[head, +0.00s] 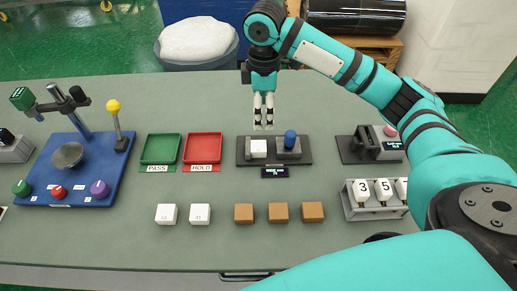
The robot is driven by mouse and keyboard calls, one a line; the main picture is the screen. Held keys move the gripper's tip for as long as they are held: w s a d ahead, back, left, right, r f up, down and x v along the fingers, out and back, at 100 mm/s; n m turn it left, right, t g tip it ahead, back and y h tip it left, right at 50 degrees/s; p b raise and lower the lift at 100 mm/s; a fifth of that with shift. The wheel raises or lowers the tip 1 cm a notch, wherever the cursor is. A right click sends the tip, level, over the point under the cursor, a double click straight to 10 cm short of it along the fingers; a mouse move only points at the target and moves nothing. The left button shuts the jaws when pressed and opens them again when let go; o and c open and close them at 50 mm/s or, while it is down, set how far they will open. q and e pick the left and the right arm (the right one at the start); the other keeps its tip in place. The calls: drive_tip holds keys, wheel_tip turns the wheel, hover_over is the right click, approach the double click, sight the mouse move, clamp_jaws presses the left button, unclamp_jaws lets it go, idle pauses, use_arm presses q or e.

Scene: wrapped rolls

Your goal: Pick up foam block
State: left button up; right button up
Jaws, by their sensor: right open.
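My right gripper (263,126) points down over the middle of the table, its two fingers a small gap apart and nothing between them. Just below its tips, a white block (258,149) sits on a dark fixture (242,158), beside a blue knob (290,138). Two more white blocks, one on the left (166,214) and one to its right (200,214), lie on the table nearer the front. Several brown blocks (244,213) lie in the same row. I cannot tell which block is foam. My left gripper is not in view.
A green PASS tray (158,167) and a red HOLD tray (202,166) are left of the fixture. A blue board (48,180) with knobs stands at far left. A number display (350,209) and another dark device (355,156) are on the right. The front table strip is clear.

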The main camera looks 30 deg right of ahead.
hover_over(263, 145)
wheel_tip(263, 145, down, 9)
drive_tip(key=shift+s+a+r+p, duration=0.15)
drive_tip(key=shift+p, duration=0.3)
drive_tip(key=shift+d+f+p, duration=0.2)
drive_tip(key=shift+f+p, duration=0.5)
drive_tip(key=shift+f, duration=2)
drive_tip(key=shift+c, duration=0.4)
drive_tip(key=c, duration=1)
drive_tip(key=shift+o, duration=0.2)
drive_tip(key=shift+r, duration=0.15)
